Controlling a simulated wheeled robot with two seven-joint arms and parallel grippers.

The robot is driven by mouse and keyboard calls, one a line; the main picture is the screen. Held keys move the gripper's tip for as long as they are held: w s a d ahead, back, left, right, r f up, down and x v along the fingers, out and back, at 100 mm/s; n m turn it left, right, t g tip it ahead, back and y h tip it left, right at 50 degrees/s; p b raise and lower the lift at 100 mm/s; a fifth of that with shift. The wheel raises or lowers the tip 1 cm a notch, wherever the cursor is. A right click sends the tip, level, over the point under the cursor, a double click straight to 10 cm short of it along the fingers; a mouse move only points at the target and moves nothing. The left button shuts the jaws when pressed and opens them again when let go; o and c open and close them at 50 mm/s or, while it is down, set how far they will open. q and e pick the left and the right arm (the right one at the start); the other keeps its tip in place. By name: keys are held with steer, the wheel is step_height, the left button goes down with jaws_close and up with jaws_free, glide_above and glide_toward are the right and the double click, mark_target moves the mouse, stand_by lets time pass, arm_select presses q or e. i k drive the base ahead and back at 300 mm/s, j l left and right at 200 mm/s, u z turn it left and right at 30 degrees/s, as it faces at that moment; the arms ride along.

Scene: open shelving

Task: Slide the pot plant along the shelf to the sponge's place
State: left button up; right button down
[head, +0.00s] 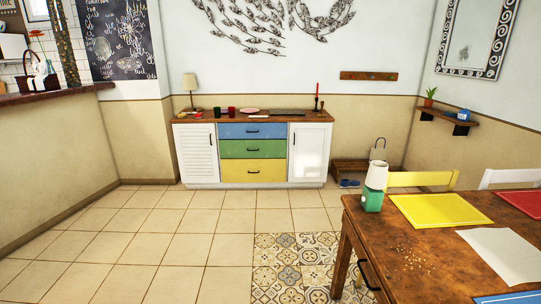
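The pot plant (430,102), a small green plant in a reddish pot, stands upright on the left part of a wooden wall shelf (448,119) at the right. A small blue block (464,114), which looks like the sponge, lies on the same shelf to the right of the plant. A gap of bare shelf shows between them. Neither of my grippers is in view, so I cannot see whether they are open or shut.
A wooden table (400,250) with coloured mats and a green-and-white container (374,188) fills the lower right, in front of the shelf. Chairs (422,180) stand behind it. A sideboard (252,150) is against the back wall. The tiled floor (150,240) at left is clear.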

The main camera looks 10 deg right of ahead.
mark_target(428, 103)
steer(key=i+j+z, duration=0.25)
steer(key=i, duration=1.25)
steer(key=i+z, duration=0.1)
steer(key=i, duration=0.55)
steer(key=i+z, duration=0.1)
steer(key=i, duration=0.55)
steer(key=i+j+z, duration=0.15)
steer(key=i, duration=0.5)
steer(key=i+j+z, duration=0.1)
steer(key=i, duration=0.55)
steer(key=i+l+z, duration=0.2)
steer(key=i+z, duration=0.75)
steer(key=i, duration=0.3)
steer(key=i+j+z, duration=0.3)
steer(key=i+z, duration=0.2)
steer(key=i+j+z, duration=0.1)
steer(key=i+z, duration=0.4)
steer(key=i, duration=1.05)
